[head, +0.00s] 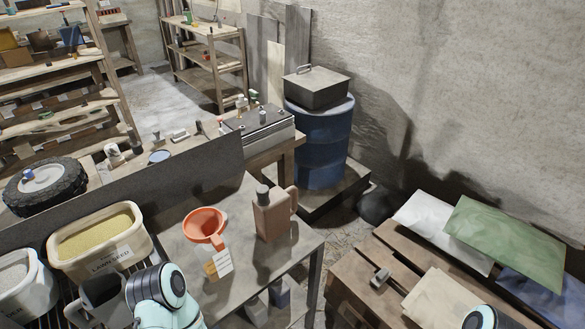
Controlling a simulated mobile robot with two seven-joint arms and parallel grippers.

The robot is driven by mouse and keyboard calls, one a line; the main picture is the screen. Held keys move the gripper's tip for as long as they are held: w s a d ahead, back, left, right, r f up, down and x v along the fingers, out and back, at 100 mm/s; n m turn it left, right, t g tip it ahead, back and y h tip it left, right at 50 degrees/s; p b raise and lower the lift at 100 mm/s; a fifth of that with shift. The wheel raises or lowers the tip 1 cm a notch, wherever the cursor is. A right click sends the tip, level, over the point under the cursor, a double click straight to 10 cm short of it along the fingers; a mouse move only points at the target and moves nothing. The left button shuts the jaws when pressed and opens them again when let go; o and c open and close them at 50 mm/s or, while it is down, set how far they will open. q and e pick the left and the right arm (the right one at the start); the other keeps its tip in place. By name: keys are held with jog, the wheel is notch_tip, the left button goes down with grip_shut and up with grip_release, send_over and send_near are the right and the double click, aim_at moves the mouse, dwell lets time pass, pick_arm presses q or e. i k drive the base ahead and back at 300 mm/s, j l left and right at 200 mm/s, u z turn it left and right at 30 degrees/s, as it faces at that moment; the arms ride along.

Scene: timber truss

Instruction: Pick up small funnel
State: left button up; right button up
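An orange funnel (205,226) stands on the grey table (185,285), left of a brown jug with a dark cap (272,213). Its wide mouth faces up, and paper tags (219,264) lie or hang just in front of it. Nothing is touching it that I can see. White and teal parts of my arms show at the bottom edge, one below and left of the funnel and one at the lower right. Neither gripper's fingers are visible.
A lawn seed bin (99,240) and another white bin (22,278) stand left of the table. A dark grey container (98,298) is beside my arm. A dark upright panel (200,168) runs behind. Sacks (508,240) lie on a wooden surface at right.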

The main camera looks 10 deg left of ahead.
aim_at(205, 225)
jog(key=l+u, duration=0.1)
jog(key=u, duration=0.3)
jog(key=l+u, duration=0.15)
jog(key=u, duration=0.2)
jog(key=k+u, duration=0.1)
jog(key=u, duration=0.3)
